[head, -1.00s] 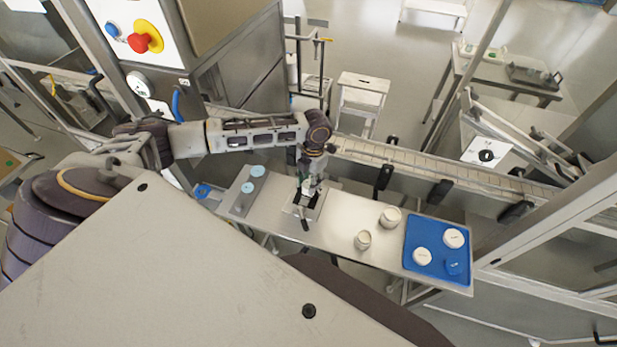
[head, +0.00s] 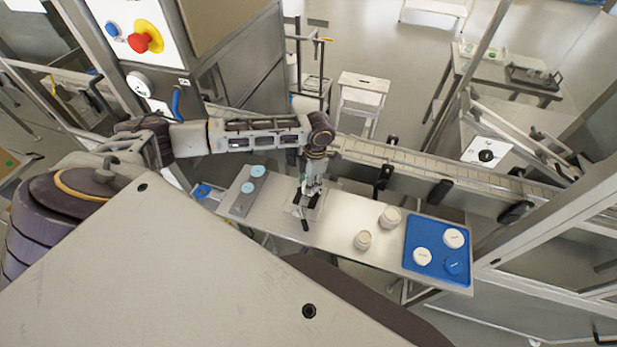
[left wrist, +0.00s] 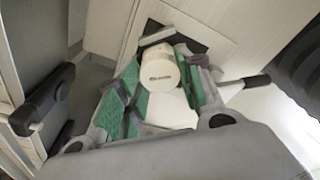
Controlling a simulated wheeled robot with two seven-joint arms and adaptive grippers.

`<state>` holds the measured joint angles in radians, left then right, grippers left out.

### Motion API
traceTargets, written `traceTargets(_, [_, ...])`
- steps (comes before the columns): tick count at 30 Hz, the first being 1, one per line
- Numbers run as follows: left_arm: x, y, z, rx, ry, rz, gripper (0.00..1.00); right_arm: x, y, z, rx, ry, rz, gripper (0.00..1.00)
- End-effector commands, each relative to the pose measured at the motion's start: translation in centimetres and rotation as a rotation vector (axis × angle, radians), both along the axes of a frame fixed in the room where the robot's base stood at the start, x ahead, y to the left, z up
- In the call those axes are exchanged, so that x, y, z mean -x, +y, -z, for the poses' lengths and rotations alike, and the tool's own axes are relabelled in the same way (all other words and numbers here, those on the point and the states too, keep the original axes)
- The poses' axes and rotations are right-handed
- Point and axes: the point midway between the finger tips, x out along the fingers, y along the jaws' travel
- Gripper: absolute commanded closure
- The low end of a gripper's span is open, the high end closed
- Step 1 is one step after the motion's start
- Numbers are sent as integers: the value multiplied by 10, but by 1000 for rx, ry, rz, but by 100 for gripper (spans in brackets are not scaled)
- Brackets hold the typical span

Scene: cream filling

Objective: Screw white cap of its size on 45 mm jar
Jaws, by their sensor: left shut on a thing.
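My left gripper (head: 308,195) points down over a small clamping fixture with a black handle (head: 305,225) on the bench. In the left wrist view its green-padded fingers (left wrist: 168,88) are shut around a white cap (left wrist: 160,72) with dark lettering on its top. A pale shape shows beside the cap between the fingers; I cannot tell if it is the jar. The fixture's dark opening (left wrist: 200,38) lies behind the cap. Whether the cap touches a jar is hidden. My right gripper is not in view.
Two pale jars, a larger one (head: 390,217) and a smaller one (head: 363,240), stand right of the fixture. A blue tray (head: 412,228) holds two white caps (head: 454,238) and a blue one (head: 456,267). A grey plate (head: 240,206) with pale blue discs lies left. A conveyor (head: 420,165) runs behind.

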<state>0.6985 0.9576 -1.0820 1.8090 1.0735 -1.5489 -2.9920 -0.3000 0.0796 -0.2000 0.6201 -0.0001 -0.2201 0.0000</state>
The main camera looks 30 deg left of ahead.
Motion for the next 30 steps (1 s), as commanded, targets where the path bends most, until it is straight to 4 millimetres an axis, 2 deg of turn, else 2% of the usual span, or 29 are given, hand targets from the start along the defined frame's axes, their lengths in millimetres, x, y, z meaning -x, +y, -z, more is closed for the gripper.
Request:
traceTargets(1, [-1,0,-1,0,-1,-1,60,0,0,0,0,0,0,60])
traceTargets(4, [-1,0,-1,0,-1,-2,47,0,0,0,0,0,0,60])
traceTargets(5, [0,0,0,0,-1,-2,45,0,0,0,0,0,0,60])
traceTargets(17, [0,0,0,0,0,-25,45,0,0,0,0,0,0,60])
traceTargets(30, [0,1,0,1,0,-288,45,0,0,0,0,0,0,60])
